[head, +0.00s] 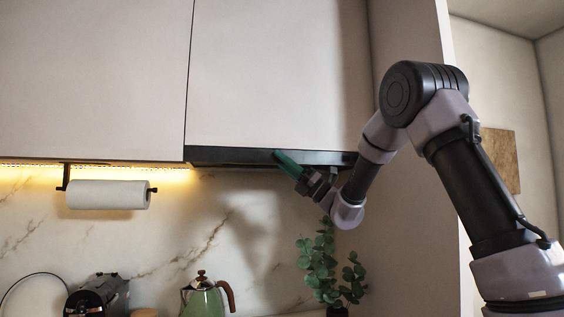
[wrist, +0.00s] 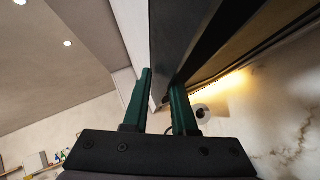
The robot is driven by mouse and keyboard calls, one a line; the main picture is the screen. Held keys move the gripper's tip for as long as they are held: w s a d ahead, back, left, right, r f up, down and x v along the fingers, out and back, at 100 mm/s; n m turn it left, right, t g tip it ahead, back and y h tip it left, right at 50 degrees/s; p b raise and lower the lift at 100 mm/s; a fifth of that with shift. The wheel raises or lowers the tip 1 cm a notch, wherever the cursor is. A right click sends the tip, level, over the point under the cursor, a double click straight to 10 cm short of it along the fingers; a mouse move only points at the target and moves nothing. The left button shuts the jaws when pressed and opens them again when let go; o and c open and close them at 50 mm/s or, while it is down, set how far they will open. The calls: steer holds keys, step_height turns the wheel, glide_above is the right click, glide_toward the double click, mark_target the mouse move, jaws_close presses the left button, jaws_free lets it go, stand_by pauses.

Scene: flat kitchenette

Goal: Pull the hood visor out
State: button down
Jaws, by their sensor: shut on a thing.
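The hood visor (head: 230,156) is a dark strip along the bottom of the right-hand white cabinet in the head view. My gripper (head: 277,154) reaches its front edge from the right, with green fingers at the strip. In the wrist view, the two green fingers of my gripper (wrist: 162,92) stand on either side of the visor's edge, and the dark visor (wrist: 176,45) runs up and away between and above them. The gripper is shut on the visor. The exact contact at the fingertips is partly hidden in the head view.
A paper towel roll (head: 108,194) hangs under the left cabinet. A green kettle (head: 204,300), a black appliance (head: 96,297) and a leafy plant (head: 325,262) stand below. White cabinet doors (head: 275,75) rise above the visor. The space in front of the marble wall is open.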

steer(key=shift+d+r, duration=0.2)
steer(key=shift+r, duration=0.15)
steer(key=s+d, duration=0.3)
steer(key=s, duration=1)
steer(key=shift+d, duration=0.3)
steer(key=c, duration=0.8)
jaws_free()
steer(key=shift+f, duration=0.25)
steer(key=v, duration=1)
steer(key=shift+d+f, duration=0.25)
steer(key=shift+d, duration=0.1)
